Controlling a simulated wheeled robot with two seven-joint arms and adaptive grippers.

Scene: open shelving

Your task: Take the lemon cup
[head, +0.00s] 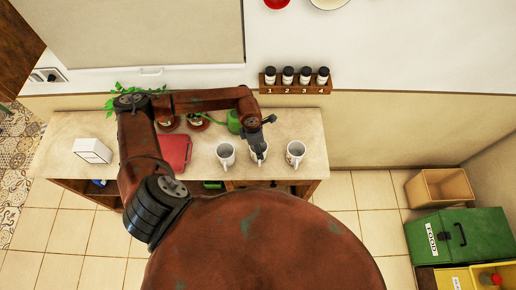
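Three white cups stand upright in a row on the wooden counter: a left cup (226,156), a middle cup (261,156) and a right cup (295,154). The right cup shows a small coloured print; the prints are too small to tell which one has a lemon. My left arm reaches over the counter, and my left gripper (260,145) points down at the middle cup, covering part of it. Whether it touches the cup, and whether its fingers are open or shut, is unclear. My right gripper is not in view.
A red flat item (175,152), a green watering can (234,121) and a white box (92,151) share the counter (318,150). A spice rack (296,87) hangs on the wall behind. A green box (455,238) and a cardboard box (440,188) stand at right.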

